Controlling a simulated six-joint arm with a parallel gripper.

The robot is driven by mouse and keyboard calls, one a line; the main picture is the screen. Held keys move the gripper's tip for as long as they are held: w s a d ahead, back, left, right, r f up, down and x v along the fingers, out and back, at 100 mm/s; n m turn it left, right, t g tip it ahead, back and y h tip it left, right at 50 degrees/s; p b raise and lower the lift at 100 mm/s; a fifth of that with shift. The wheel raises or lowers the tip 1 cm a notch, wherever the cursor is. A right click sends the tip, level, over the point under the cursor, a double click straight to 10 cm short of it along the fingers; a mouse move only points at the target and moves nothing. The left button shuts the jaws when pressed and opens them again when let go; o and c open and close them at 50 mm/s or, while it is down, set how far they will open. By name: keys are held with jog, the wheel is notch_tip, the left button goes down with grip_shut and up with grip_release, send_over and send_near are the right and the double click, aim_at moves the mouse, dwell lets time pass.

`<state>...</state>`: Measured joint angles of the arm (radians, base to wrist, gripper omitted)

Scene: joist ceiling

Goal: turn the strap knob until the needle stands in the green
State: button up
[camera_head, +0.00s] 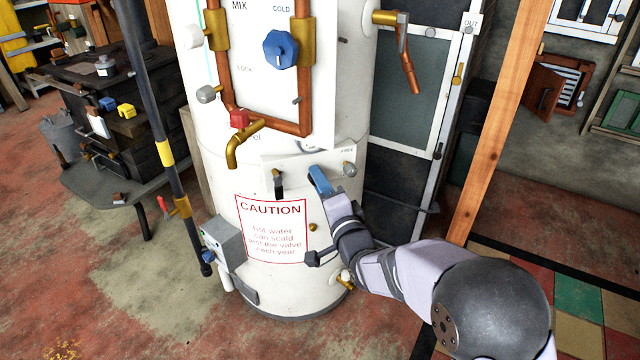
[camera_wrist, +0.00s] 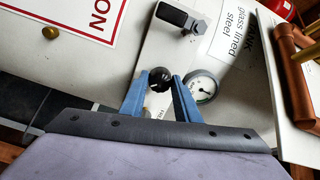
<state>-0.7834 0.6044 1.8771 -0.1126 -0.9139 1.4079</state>
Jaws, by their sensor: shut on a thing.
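A small round black knob (camera_wrist: 160,79) sits on a white plate (camera_wrist: 150,45) on the tank, between the two blue fingers of my gripper (camera_wrist: 162,82) in the wrist view. The gripper is shut on the knob. In the head view my gripper (camera_head: 320,180) reaches the plate on the front of the white tank, and its fingers hide the knob. A round white gauge (camera_wrist: 203,87) with a thin dark needle is right beside the right finger.
A black-handled lever (camera_head: 278,184) stands out left of my gripper; it shows in the wrist view (camera_wrist: 178,17). A silver knob (camera_head: 350,168) is close on the right. A brass spout (camera_head: 240,146) hangs above left. A caution sign (camera_head: 272,229) is below.

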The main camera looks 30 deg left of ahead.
jog(key=m, duration=0.8)
jog(key=shift+m, duration=0.4)
dwell(0.4)
jog(key=o, duration=1)
jog(key=shift+o, duration=0.2)
jog(key=v, duration=0.7)
jog(key=shift+p, duration=0.35)
jog(key=shift+s+d, duration=0.1)
jog(key=shift+s, duration=0.05)
